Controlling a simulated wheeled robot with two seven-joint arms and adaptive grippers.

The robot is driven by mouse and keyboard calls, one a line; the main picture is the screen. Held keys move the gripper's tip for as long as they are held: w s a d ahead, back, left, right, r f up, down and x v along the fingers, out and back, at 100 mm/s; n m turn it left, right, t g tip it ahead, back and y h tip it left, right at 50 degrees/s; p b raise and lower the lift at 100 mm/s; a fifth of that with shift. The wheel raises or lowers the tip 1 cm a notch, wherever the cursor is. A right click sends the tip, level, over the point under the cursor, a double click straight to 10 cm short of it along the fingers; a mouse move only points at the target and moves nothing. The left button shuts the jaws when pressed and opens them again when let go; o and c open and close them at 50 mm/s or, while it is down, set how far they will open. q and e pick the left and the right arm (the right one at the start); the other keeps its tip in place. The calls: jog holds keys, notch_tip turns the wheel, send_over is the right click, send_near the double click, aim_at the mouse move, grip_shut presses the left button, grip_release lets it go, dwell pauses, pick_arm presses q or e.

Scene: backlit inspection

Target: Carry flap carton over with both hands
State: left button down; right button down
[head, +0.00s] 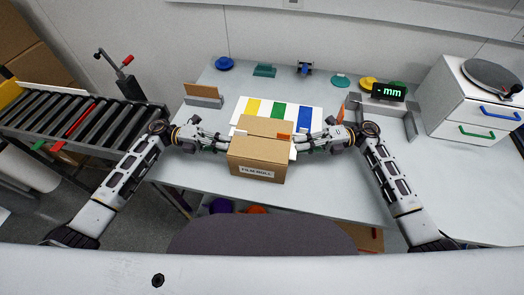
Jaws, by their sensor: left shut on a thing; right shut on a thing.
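The flap carton (257,165) is a brown box labelled "FILM ROLL" on its front side, with a flap standing up at its back. It is at the front middle of the grey table; I cannot tell whether it touches the top. My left gripper (226,145) is shut at the carton's left side. My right gripper (296,147) is shut at its right side. The fingertips are partly hidden against the carton.
Behind the carton lies a white board (312,110) with yellow, green and blue stripes. A display reading "mm" (389,91) stands at the right, near a white drawer unit (470,98). A roller conveyor (75,118) is at the left. Small coloured items line the table's back.

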pick_arm(q)
jog(key=shift+r, duration=0.15)
pick_arm(e)
jog(key=shift+r, duration=0.15)
